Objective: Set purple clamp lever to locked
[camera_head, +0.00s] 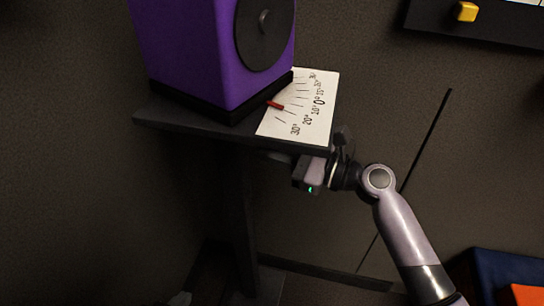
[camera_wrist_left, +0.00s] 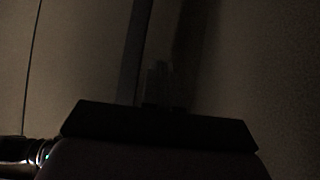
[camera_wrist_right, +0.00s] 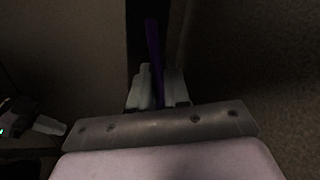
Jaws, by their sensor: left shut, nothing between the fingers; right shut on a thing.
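The purple clamp lever (camera_wrist_right: 154,60) shows in the right wrist view as a thin purple bar, close to upright in that picture. My right gripper (camera_wrist_right: 158,92) is shut on its lower part, with pale fingers on both sides. In the head view I cannot make out the lever. My left gripper (camera_wrist_left: 158,85) is shut and empty in the dark left wrist view. In the head view an arm of mine comes in from the lower right, and its hand is by the table's edge with the fingertips hidden.
A purple housing (camera_head: 190,55) with a black disc (camera_head: 264,28) stands on the dark table (camera_head: 185,127). A white scale card (camera_head: 315,120) with a red pointer (camera_head: 275,104) lies beside it. A yellow block (camera_head: 466,12) is on a dark panel at upper right. Blue and orange things stand at lower right.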

